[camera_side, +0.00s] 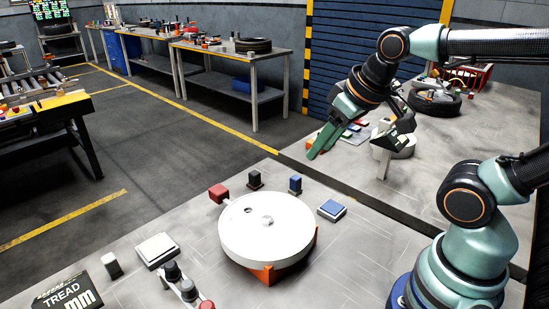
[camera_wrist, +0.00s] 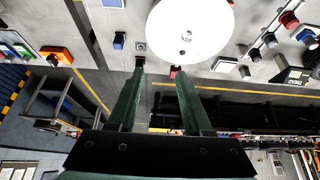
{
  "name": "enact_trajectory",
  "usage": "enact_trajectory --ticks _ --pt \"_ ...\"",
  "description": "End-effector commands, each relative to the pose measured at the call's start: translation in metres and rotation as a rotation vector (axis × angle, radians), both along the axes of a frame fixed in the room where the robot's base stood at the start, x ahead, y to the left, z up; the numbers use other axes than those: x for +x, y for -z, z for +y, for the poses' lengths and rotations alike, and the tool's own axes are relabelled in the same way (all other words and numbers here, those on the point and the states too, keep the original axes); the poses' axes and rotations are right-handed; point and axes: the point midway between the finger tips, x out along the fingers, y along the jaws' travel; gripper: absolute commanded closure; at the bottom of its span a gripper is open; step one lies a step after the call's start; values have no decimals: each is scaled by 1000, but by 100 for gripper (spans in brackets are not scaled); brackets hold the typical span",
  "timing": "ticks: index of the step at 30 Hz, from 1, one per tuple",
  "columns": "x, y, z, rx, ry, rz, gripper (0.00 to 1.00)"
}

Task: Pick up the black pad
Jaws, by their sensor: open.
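The black pad appears to be the small dark block (camera_side: 254,178) on a low base behind the white round disc (camera_side: 267,226) in the side view. In the wrist view a dark block (camera_wrist: 139,61) shows at the tip of the left finger, beside its light base. My gripper (camera_side: 316,152) is open, above and to the right of the dark block in the side view. In the wrist view the two green fingers of my gripper (camera_wrist: 160,71) are apart with nothing between them except part of a red block (camera_wrist: 173,73) beyond. No contact with the dark block can be made out.
The red block (camera_side: 218,193) stands left of the dark one and a blue block (camera_side: 295,184) right of it. A blue pad (camera_side: 332,210) lies right of the disc. A white pad (camera_side: 157,250) and dark knobs (camera_side: 172,271) are at front left. A tyre (camera_side: 433,102) lies farther back.

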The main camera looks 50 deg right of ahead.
Motion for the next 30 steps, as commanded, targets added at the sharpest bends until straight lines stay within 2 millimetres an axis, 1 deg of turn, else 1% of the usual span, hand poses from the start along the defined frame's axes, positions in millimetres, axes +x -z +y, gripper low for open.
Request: enact_trajectory --ticks 7,8,9,10,20,23,25,30 --pt "0 0 0 0 0 0 50" --pt "0 0 0 0 0 0 46" --pt "0 0 0 0 0 0 31" --pt "0 0 0 0 0 0 28" --pt "2 -2 0 4 8 2 28" --pt "10 -8 -1 22 46 17 28" --pt "21 -14 -3 44 95 37 28" --pt "60 -30 -8 119 272 99 28"
